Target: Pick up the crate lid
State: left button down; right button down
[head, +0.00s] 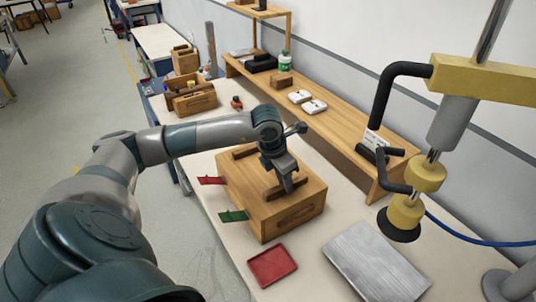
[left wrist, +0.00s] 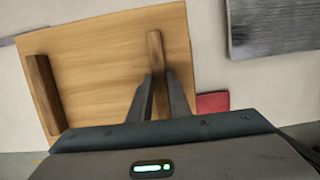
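The wooden crate (head: 290,216) stands on the pale bench. Its flat crate lid (head: 243,180) lies on top, with two dark wooden bars across it. My left gripper (head: 288,184) points down at the bar nearer the right side of the lid. In the left wrist view the lid (left wrist: 105,70) fills the left half, and the fingers (left wrist: 160,78) stand one on each side of that bar (left wrist: 155,48). I cannot tell whether they press on it. The other bar (left wrist: 42,85) is free. My right gripper is not in view.
A red tray (head: 272,266) and a grey metal plate (head: 375,262) lie in front of the crate. A red tag (head: 211,180) and a green tag (head: 233,215) stick out at its left. A yellow lifter with a black cup (head: 400,222) hangs at the right. A wooden shelf (head: 335,125) stands behind.

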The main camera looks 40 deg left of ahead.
pick_arm(q)
jog(key=shift+r, duration=0.1)
jog(key=shift+w+r+b, duration=0.1)
jog(key=shift+r+b, duration=0.35)
jog(key=r+b, duration=0.2)
jog(key=r, duration=0.1)
jog(key=shift+d, duration=0.2)
jog(key=s+d+r+b, duration=0.3)
jog(key=s+d+r, duration=0.4)
jog(key=d, duration=0.2)
jog(key=shift+d+f, duration=0.1)
